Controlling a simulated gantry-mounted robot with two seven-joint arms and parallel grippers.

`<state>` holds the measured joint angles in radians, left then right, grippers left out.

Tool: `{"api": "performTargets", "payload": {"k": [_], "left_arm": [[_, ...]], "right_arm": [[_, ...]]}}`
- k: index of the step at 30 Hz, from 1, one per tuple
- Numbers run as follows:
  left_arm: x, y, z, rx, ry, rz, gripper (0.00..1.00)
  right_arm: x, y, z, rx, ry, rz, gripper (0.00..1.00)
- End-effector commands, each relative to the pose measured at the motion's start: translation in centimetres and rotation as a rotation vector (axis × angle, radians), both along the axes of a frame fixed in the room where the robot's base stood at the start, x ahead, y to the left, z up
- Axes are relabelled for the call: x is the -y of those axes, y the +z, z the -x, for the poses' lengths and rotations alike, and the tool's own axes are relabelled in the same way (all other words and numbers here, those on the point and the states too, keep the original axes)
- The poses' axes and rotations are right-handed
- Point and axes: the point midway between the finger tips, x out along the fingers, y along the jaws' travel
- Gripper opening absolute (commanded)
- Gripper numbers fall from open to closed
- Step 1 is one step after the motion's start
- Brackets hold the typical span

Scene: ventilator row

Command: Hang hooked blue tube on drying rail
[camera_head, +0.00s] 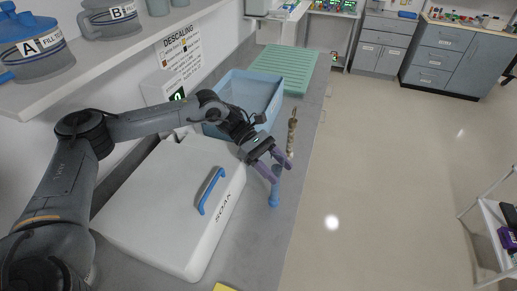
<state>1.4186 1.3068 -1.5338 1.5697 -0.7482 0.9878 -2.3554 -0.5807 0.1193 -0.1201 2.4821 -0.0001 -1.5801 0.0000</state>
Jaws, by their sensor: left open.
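My left gripper (279,166) reaches in over the counter's right edge with its purple fingers apart. A short blue tube (274,190) is upright just below the fingers, near the front edge of the counter. Its top is close to or between the fingertips, and I cannot tell whether they touch. A hook on the tube is not clear. A slim beige-brown ribbed piece (292,135) is upright just beyond the gripper at the counter edge. I cannot make out the drying rail for certain. My right gripper is not in view.
A white SOAK box (160,215) with a blue handle (211,190) fills the near counter. A blue basin (270,83) and a green ribbed mat (290,62) lie behind. A shelf (100,55) with lidded jugs overhangs at left.

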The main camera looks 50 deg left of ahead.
Motion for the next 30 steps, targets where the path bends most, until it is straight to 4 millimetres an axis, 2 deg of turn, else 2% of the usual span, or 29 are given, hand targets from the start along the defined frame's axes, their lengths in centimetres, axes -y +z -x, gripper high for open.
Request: {"api": "performTargets", "payload": {"k": [9,15,21,30], "left_arm": [[-5.6,2.3,0.6,0.003,0.005,-0.001,0.58],[-7.9,3.4,1.0,0.002,0.001,0.000,0.58],[-9.0,3.8,1.3,0.001,0.002,0.001,0.58],[-9.2,3.9,1.3,0.002,0.001,0.001,0.58]], "right_arm": [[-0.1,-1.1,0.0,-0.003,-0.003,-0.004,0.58],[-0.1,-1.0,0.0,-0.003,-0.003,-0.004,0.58],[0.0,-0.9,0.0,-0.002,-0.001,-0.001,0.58],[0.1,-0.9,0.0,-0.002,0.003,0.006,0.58]]}}
